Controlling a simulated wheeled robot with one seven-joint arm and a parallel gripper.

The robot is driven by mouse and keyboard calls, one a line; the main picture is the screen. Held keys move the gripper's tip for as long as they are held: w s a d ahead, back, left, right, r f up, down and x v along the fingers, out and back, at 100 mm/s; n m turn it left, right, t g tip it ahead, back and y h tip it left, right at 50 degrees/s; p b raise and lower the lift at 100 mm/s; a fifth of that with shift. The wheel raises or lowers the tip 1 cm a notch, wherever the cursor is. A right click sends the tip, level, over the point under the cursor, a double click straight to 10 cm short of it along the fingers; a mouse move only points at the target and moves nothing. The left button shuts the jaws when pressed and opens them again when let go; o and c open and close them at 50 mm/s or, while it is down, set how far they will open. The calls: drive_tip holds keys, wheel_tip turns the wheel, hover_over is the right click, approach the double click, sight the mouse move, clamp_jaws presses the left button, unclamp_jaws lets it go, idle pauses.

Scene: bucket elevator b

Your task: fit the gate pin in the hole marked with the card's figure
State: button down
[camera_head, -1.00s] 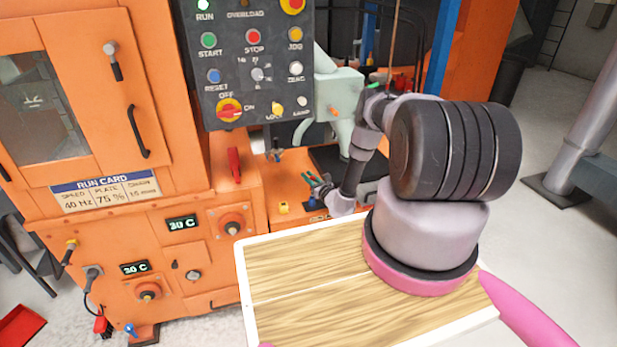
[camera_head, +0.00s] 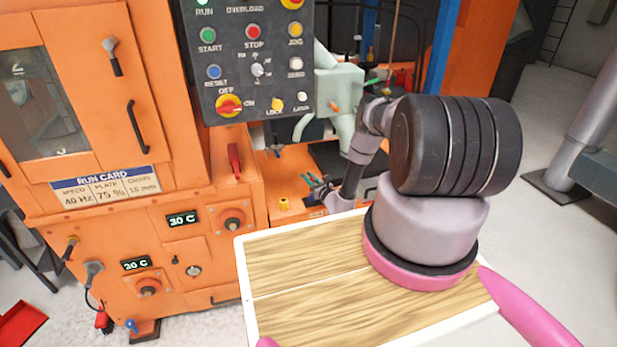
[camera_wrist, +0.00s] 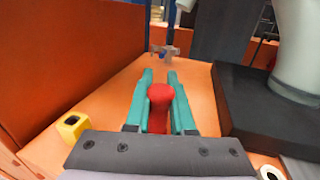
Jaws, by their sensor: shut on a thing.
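My gripper (camera_wrist: 160,76) has teal fingers, closed on a red, round-ended piece (camera_wrist: 160,95), which looks like the gate pin's grip. The pin's far end is hidden. The run card (camera_head: 103,187) is on the orange cabinet at left. It reads 40 Hz, 75 % and 15 mm. A small grey fitting (camera_wrist: 166,51) by a blue post lies ahead of the fingers, apart from them. I cannot make out any marked holes.
A yellow block (camera_wrist: 71,127) sits on the ledge left of my gripper. A dark slab (camera_wrist: 270,105) under a pale machine body borders the right. An orange wall (camera_wrist: 60,60) stands at left. The control panel (camera_head: 255,65) and a red handle (camera_head: 234,160) are nearby.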

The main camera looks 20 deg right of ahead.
drive_tip(key=shift+f, duration=0.75)
drive_tip(key=c, duration=0.7)
unclamp_jaws()
drive_tip(key=v, duration=1)
drive_tip(key=shift+s+d, duration=0.1)
drive_tip(key=shift+s, duration=0.25)
